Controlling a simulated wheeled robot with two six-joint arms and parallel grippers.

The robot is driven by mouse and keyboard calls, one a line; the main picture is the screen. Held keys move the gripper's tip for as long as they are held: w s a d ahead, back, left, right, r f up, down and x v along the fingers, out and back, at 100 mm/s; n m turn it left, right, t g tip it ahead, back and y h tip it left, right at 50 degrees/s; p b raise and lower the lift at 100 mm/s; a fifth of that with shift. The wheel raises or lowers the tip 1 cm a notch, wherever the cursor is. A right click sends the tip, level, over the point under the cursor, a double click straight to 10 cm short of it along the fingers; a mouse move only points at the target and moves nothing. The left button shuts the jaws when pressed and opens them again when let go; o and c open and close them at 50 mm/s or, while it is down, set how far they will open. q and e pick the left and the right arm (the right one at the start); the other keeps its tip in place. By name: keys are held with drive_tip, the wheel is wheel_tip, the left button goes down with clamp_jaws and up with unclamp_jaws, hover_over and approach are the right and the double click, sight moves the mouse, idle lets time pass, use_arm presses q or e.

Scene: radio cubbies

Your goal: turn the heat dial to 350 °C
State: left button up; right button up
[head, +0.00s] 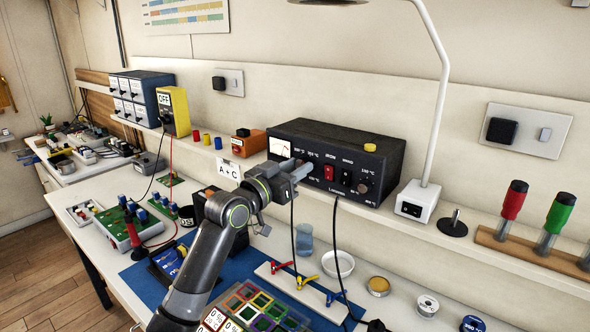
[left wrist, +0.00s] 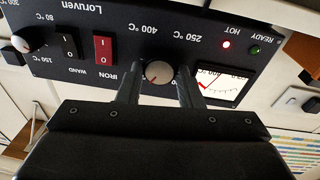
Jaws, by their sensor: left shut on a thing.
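The black soldering station (head: 335,150) stands on the shelf. Its heat dial (left wrist: 158,73), a grey knob with a red mark, shows in the left wrist view, which sees the panel upside down. The labels 400 °C and 250 °C are on the panel by it. The red mark points toward the lower left of that picture; its exact setting cannot be read. My left gripper (head: 297,169) is at the station's front, its fingers (left wrist: 159,84) shut on the dial from both sides. In the head view the gripper hides the dial. My right gripper is not in view.
The panel also has a red iron switch (left wrist: 103,48), a black wand switch (left wrist: 68,42), a second knob (head: 364,187), a meter (left wrist: 222,82) and a lit red HOT lamp (left wrist: 227,45). A white lamp (head: 416,203) stands right of it. Cables hang below.

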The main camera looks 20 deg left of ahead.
use_arm(q)
drive_tip(key=shift+f, duration=0.2)
drive_tip(key=o, duration=1)
drive_tip(key=shift+r, duration=0.1)
drive_tip(key=v, duration=1.7)
drive_tip(key=shift+s+a+b, duration=0.1)
drive_tip(key=shift+s+b, duration=0.15)
drive_tip(key=shift+b, duration=0.1)
